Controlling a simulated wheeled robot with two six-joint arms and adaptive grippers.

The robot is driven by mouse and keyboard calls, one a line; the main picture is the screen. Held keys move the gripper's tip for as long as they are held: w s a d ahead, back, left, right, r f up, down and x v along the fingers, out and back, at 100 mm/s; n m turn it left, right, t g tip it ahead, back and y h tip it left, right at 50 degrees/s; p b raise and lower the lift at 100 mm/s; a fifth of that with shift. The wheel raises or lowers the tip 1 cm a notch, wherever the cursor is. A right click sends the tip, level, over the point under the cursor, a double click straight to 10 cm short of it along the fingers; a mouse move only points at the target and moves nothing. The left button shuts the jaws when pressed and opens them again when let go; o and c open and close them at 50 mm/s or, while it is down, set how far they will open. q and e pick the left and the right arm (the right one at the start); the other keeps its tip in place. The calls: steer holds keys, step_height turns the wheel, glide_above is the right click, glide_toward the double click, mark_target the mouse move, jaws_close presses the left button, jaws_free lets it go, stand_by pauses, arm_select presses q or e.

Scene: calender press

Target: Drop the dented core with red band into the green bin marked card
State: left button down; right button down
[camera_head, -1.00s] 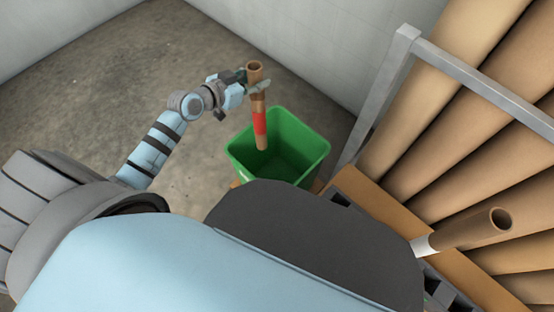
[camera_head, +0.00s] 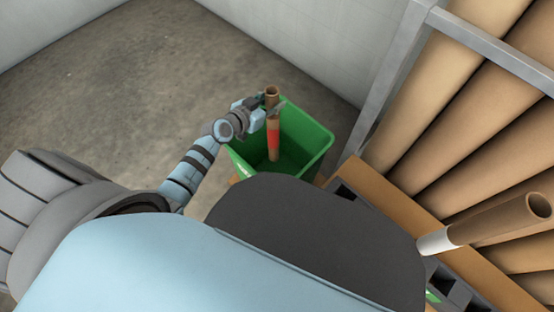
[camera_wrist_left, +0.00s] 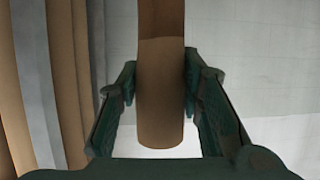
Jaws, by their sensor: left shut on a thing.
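The brown cardboard core with a red band (camera_head: 273,138) stands roughly upright, its lower end over the inside of the green bin (camera_head: 313,148). My left gripper (camera_head: 273,107) is shut on the core near its top end, above the red band. The core also shows between the fingers in the left wrist view (camera_wrist_left: 161,85), where the red band is out of sight. Part of a light marking shows on the bin's near side; I cannot read it. I cannot make out the dent. My right gripper is not in view.
Several large brown rolls (camera_head: 470,90) lie in a grey metal rack (camera_head: 490,50) on the right. Another core with a white band (camera_head: 500,220) sticks out at lower right, near a brown board (camera_head: 400,205). A pale wall stands behind the bin. Bare floor (camera_head: 150,80) lies to the left.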

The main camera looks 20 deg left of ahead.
arm_select(q)
steer(key=c, duration=1)
jaws_free()
steer(key=shift+r, duration=0.1)
steer(key=shift+c, duration=0.2)
steer(key=v, duration=1.2)
